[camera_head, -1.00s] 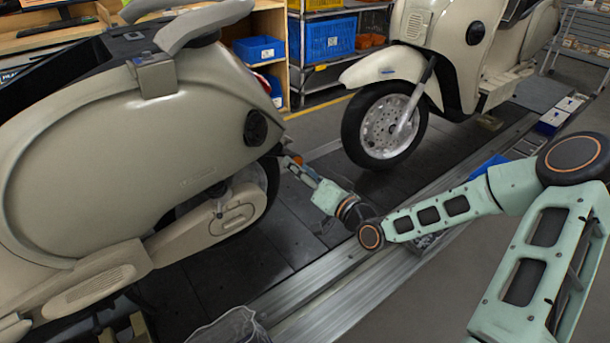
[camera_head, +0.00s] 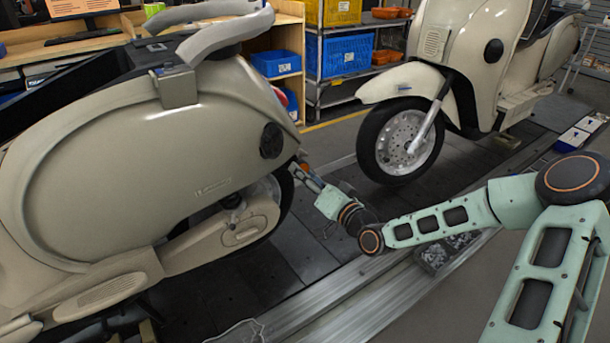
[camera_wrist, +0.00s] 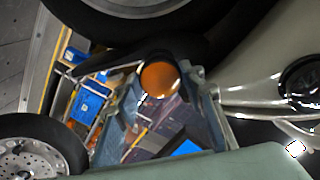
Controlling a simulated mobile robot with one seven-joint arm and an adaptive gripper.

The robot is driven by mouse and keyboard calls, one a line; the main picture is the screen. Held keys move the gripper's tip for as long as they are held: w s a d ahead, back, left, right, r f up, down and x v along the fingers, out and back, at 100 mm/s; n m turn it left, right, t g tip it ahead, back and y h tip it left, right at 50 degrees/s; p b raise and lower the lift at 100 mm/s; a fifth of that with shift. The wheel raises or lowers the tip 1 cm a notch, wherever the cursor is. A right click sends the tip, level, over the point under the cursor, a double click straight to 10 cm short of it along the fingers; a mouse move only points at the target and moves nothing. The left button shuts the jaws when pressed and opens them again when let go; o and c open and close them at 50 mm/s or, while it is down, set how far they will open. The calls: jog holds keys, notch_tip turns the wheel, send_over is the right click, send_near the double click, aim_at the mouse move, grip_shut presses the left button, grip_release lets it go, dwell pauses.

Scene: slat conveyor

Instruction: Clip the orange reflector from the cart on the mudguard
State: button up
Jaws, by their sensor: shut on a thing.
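The orange reflector (camera_wrist: 160,78) is round and sits between the fingertips of my gripper (camera_wrist: 165,88), facing the wrist camera. My gripper is shut on it. In the head view my gripper (camera_head: 303,170) is at the rear of the near cream scooter (camera_head: 130,180), with a small spot of orange at its tip. The black mudguard (camera_wrist: 190,50) lies right behind the reflector in the wrist view, below the tyre. I cannot tell whether reflector and mudguard touch. In the head view the mudguard is mostly hidden by the scooter body and gripper. The cart is not clearly identifiable.
A second cream scooter (camera_head: 465,60) stands farther along the slat conveyor, its front wheel (camera_head: 400,140) beyond my gripper. Metal rails (camera_head: 340,300) run along the conveyor's near edge. Shelves with blue bins (camera_head: 338,56) stand behind. Dark slats between the scooters are clear.

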jog(key=shift+w+a, duration=0.1)
jog(key=shift+w, duration=0.05)
jog(key=shift+b+x, duration=0.4)
jog(key=shift+x, duration=0.75)
jog(key=shift+w+a, duration=0.2)
jog(key=shift+w, duration=0.1)
dwell(0.4)
jog(key=o, duration=1)
